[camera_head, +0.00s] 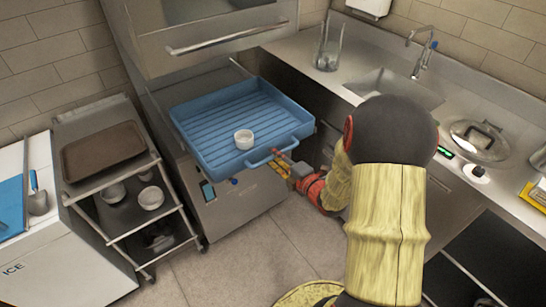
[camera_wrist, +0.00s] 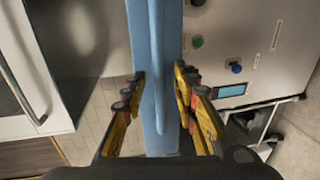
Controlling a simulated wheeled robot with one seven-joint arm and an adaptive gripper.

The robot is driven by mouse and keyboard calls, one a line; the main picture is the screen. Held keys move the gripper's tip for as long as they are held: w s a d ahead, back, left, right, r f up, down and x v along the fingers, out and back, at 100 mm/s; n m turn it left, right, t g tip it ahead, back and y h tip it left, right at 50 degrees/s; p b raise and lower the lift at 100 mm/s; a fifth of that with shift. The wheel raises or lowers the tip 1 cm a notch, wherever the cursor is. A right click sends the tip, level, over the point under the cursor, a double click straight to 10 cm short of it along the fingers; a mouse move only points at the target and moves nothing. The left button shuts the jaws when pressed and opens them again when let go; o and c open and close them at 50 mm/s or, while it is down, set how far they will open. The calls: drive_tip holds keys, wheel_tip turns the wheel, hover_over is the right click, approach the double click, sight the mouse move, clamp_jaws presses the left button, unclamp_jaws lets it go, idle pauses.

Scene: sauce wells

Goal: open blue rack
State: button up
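The blue rack (camera_head: 215,118) is a shallow ribbed tray that sticks out of the steel machine at the centre left. A small white bowl (camera_head: 244,139) sits in it near the front. The rack's front handle (camera_head: 272,157) is a blue bar, also seen in the wrist view (camera_wrist: 158,70). My gripper (camera_head: 281,164) is at the handle, low in front of the rack. In the wrist view its fingers (camera_wrist: 160,85) are spread, one on each side of the handle, with gaps visible. Contact cannot be made out.
A steel cart (camera_head: 155,240) with a brown tray (camera_head: 103,151) and bowls stands left of the machine. A counter with a sink (camera_head: 395,85) and a round lid (camera_head: 480,140) runs along the right. The floor (camera_head: 235,255) in front of the machine is clear.

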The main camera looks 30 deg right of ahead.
drive_tip(key=v, duration=1)
drive_tip(key=shift+s, duration=0.3)
drive_tip(key=s+d+f+m+g+h, duration=0.4)
drive_tip(key=s+d+f+m+g, duration=0.35)
drive_tip(key=f+m, duration=0.3)
drive_tip(key=s+d+r+m+g+h, duration=0.1)
drive_tip(key=s+d+r+m+g, duration=0.15)
drive_tip(key=s+m+g, duration=0.35)
drive_tip(key=a+r+m+t+y, duration=0.1)
drive_tip(key=a+r+y, duration=0.1)
drive_tip(key=a+r, duration=1)
drive_tip(key=a+r+m+t+y+p, duration=0.1)
drive_tip(key=a+r+t+y, duration=0.1)
drive_tip(key=a+r, duration=1.1)
drive_tip(key=a, duration=0.5)
